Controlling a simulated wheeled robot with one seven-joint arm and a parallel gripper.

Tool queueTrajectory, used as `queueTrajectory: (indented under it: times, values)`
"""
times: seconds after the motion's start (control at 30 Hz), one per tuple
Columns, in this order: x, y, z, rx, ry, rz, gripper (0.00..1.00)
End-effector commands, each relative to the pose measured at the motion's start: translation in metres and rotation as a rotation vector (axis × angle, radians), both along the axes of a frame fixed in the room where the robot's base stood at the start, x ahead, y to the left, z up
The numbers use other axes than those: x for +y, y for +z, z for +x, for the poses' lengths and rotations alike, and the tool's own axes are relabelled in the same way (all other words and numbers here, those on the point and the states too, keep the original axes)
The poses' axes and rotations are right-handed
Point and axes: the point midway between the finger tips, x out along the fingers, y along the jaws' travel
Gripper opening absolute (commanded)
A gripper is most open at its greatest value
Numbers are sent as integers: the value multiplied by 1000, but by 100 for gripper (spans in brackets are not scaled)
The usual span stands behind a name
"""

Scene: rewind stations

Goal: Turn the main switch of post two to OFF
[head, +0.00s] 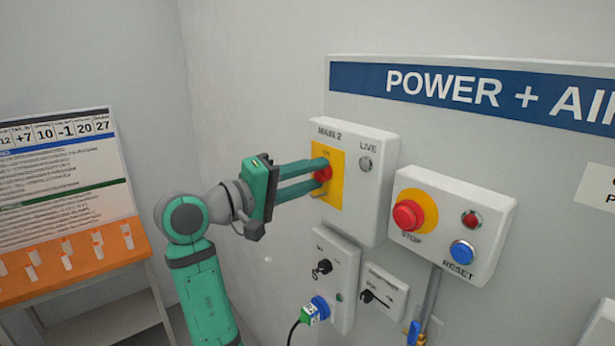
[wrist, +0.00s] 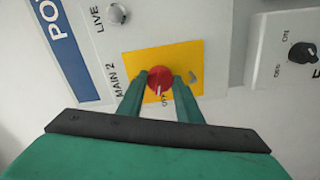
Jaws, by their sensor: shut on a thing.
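The main switch is a red round knob (head: 324,173) on a yellow plate (head: 335,194), on the white box marked MAIN 2 (head: 375,145). In the wrist view the red knob (wrist: 160,79) sits between the two green fingers of my gripper (wrist: 160,88). In the head view my gripper (head: 321,171) reaches it from the left, its fingers shut on the knob and partly hiding it. A pale mark on the knob points down in the wrist view, towards a small label that I cannot read surely. The LIVE lamp (head: 365,164) looks grey and unlit.
To the right is a box with a red STOP button (head: 408,215) and a blue RESET button (head: 462,252). Below are a box with a black key switch (head: 322,268) and blue plug (head: 320,308), and a small black selector (head: 376,297). An orange-topped bench (head: 80,262) stands left.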

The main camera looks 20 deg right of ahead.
Motion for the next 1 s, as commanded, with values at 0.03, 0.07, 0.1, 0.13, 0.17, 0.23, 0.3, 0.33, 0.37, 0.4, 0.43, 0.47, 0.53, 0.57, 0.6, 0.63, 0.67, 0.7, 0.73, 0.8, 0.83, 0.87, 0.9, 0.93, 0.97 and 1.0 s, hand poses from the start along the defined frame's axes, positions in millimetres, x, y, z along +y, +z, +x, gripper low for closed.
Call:
queueTrajectory:
  times: [0.03,0.07,0.1,0.13,0.17,0.23,0.3,0.33,0.37,0.4,0.43,0.47,0.53,0.57,0.6,0.63,0.67,0.7,0.73,0.8,0.83,0.87,0.9,0.93,0.97,1.0]
  values:
    - [-3,1,0,35,-4,-14,10]
    - [-3,1,-1,57,-4,-22,10]
    - [-4,1,-1,85,-5,-31,10]
    - [-4,1,-1,105,-5,-39,10]
    - [-4,1,-1,125,-5,-45,10]
    - [-4,1,-1,166,-6,-60,10]
    - [-4,1,-1,203,-5,-72,10]
    - [-3,0,-1,215,-5,-77,10]
    - [-3,0,-1,228,-5,-81,10]
    - [-3,0,-1,242,-5,-86,10]
    - [-2,0,-1,253,-4,-89,10]
    - [-2,0,-1,262,-4,-93,10]
    - [-1,0,-1,278,-4,-98,10]
    - [-1,0,-1,285,-4,-100,10]
    - [-1,0,-1,292,-4,-102,10]
    - [-1,0,-1,295,-4,-104,10]
    - [0,0,-1,298,-4,-105,10]
    - [0,0,-1,301,-3,-105,10]
    - [0,0,-1,303,-3,-106,10]
    - [0,0,-1,306,-3,-107,10]
    - [0,0,-2,306,-3,-107,10]
    - [0,0,-2,307,-3,-107,10]
    - [0,0,-2,307,-3,-106,9]
    - [0,0,-2,306,-4,-105,9]
    - [0,0,-2,306,-4,-105,10]
    - [0,0,-2,306,-4,-105,10]
